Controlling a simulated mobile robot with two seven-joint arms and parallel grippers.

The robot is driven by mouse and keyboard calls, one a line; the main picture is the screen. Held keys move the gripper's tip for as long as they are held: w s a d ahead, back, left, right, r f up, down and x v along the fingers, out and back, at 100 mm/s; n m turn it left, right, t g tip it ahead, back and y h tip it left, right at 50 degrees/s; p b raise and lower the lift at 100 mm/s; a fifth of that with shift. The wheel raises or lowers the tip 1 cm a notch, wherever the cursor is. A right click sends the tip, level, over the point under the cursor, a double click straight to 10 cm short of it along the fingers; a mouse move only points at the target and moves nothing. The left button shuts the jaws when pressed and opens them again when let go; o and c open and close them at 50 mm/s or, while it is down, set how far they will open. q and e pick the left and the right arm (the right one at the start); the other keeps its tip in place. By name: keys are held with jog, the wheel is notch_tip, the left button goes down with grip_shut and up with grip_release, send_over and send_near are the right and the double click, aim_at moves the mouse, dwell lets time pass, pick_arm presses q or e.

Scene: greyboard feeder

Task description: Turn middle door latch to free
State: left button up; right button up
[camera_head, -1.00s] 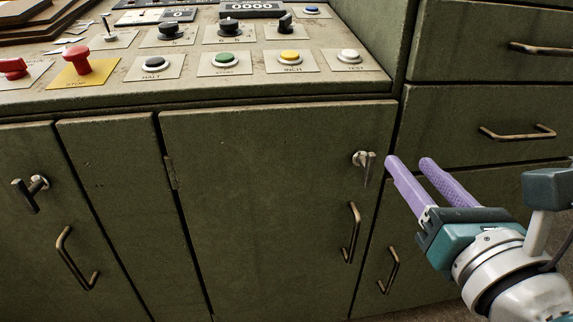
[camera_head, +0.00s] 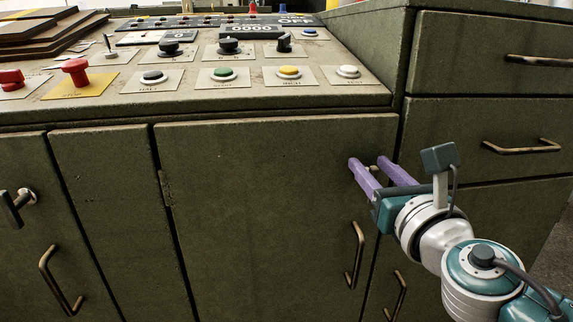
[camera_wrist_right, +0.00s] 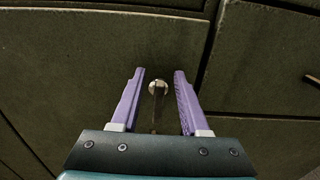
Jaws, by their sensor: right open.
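The middle door (camera_head: 270,200) is a dark green cabinet panel under the control desk. Its metal latch (camera_head: 372,169) sits near the door's upper right corner and is mostly hidden by my right gripper in the head view. In the right wrist view the latch (camera_wrist_right: 158,89) shows as a round silver boss with a dim handle hanging down from it. My right gripper (camera_head: 369,161) has two purple fingers, apart, one on each side of the latch. In the right wrist view the gripper (camera_wrist_right: 158,72) is open, with a gap on both sides of the latch. My left gripper is out of view.
Below the latch is the door's bronze pull handle (camera_head: 356,255). Another latch (camera_head: 16,207) is on the left door. Drawers with handles (camera_head: 521,146) stand to the right. The desk above carries a red stop button (camera_head: 75,70) and several other buttons.

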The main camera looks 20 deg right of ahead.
grip_shut()
dwell(0.3)
dwell(0.3)
